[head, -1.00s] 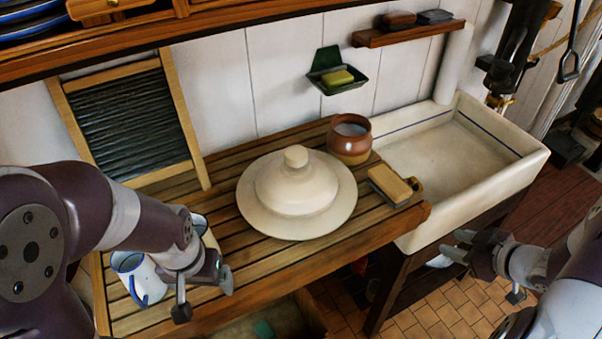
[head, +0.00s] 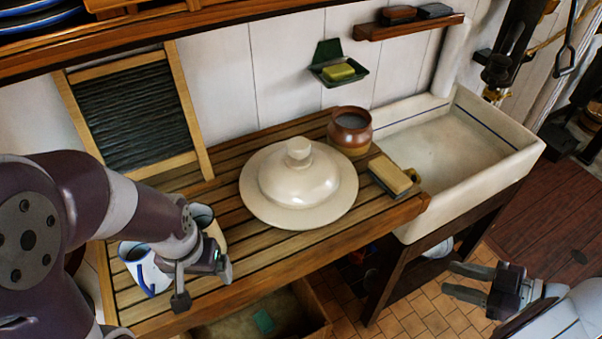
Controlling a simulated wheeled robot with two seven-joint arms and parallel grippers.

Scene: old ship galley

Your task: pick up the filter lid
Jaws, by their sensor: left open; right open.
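The filter lid (head: 299,190) is a cream, round, domed lid with a wide brim and a knob on top. It lies knob up on the slatted wooden drainboard (head: 245,250), in the middle of the head view. My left gripper (head: 205,284) is open and empty, to the left of the lid and in front of the mugs, near the board's front edge. My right gripper (head: 463,281) is open and empty, over the tiled floor at the lower right, well apart from the lid. Nothing hides the lid.
A brown pot (head: 350,131) and a brush (head: 391,177) stand close to the lid's right. A white-blue mug (head: 143,268) and a cream mug (head: 206,225) are by my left gripper. A washboard (head: 128,110) leans behind. The sink (head: 440,150) is at right.

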